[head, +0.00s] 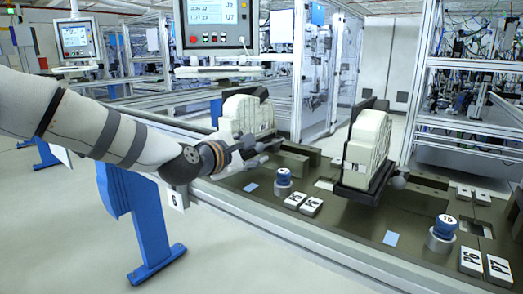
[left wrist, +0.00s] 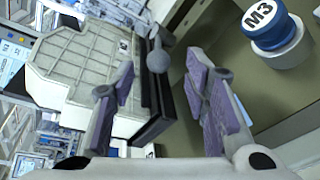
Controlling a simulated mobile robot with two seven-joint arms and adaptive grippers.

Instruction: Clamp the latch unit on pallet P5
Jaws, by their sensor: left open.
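A white ribbed latch unit (head: 247,115) stands upright against a black backing behind my left gripper (head: 262,152) in the head view. In the left wrist view the unit (left wrist: 85,70) fills the left side, with its black base (left wrist: 155,95) beside the fingers. My left gripper (left wrist: 160,65) is open. A grey ball-ended lever (left wrist: 158,55) shows in the gap between its fingertips, with no visible grip on it. A second, similar white unit (head: 366,150) stands on a black base to the right. My right gripper is not in view.
A blue knob (head: 284,177) marked M3 in the wrist view (left wrist: 268,25) stands near the gripper. Label plates (head: 303,204) lie in front of it. Another blue knob (head: 444,227) and more plates (head: 484,264) are at right. A control screen (head: 215,25) hangs above.

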